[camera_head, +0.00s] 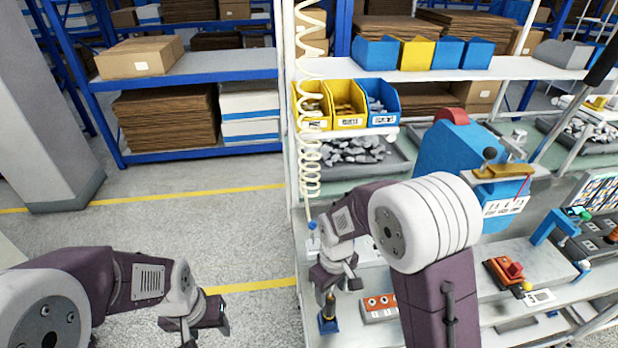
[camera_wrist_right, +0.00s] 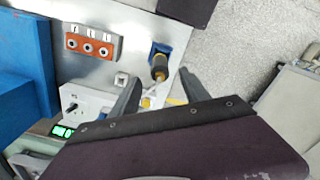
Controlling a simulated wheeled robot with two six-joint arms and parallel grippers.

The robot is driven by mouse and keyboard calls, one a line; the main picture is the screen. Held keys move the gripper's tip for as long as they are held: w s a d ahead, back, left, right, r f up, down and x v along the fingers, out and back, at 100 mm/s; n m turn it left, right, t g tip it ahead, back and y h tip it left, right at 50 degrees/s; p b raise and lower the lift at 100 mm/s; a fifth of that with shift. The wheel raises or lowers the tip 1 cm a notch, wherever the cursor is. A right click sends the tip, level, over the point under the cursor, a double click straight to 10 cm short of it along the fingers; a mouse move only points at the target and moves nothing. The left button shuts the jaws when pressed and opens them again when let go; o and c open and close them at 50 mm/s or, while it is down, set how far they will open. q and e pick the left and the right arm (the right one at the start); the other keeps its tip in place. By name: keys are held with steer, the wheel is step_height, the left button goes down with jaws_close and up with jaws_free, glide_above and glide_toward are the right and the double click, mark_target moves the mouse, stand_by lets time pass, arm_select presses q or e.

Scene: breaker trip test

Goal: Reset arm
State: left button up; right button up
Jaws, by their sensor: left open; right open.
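My right gripper (camera_head: 338,288) is over the left end of the workbench, pointing down. In the right wrist view its two fingers (camera_wrist_right: 160,97) are apart with nothing between them. A screwdriver-like tool with a black and yellow handle (camera_wrist_right: 159,68) stands in a blue holder just beyond the fingertips; it also shows in the head view (camera_head: 328,308). A white unit with a dark switch (camera_wrist_right: 75,106) sits left of the fingers, beside a lit green display (camera_wrist_right: 62,131). My left gripper (camera_head: 207,328) is open and empty over the floor, left of the bench.
An orange-fronted block with three round sockets (camera_wrist_right: 90,45) lies near the tool holder. A blue press-like machine (camera_head: 445,150) stands behind my right arm. A red and orange device (camera_head: 508,272) is further right. Yellow and blue bins (camera_head: 346,105) sit on the shelf above.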

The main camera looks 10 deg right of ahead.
steer(key=s+d+f+m+t+b, duration=0.1)
steer(key=s+d+m+b, duration=0.3)
steer(key=s+d+m, duration=0.2)
steer(key=shift+s+d+m, duration=0.3)
steer(key=shift+s+d, duration=0.25)
steer(key=shift+s, duration=0.55)
steer(key=shift+s+f, duration=0.1)
steer(key=shift+s, duration=0.05)
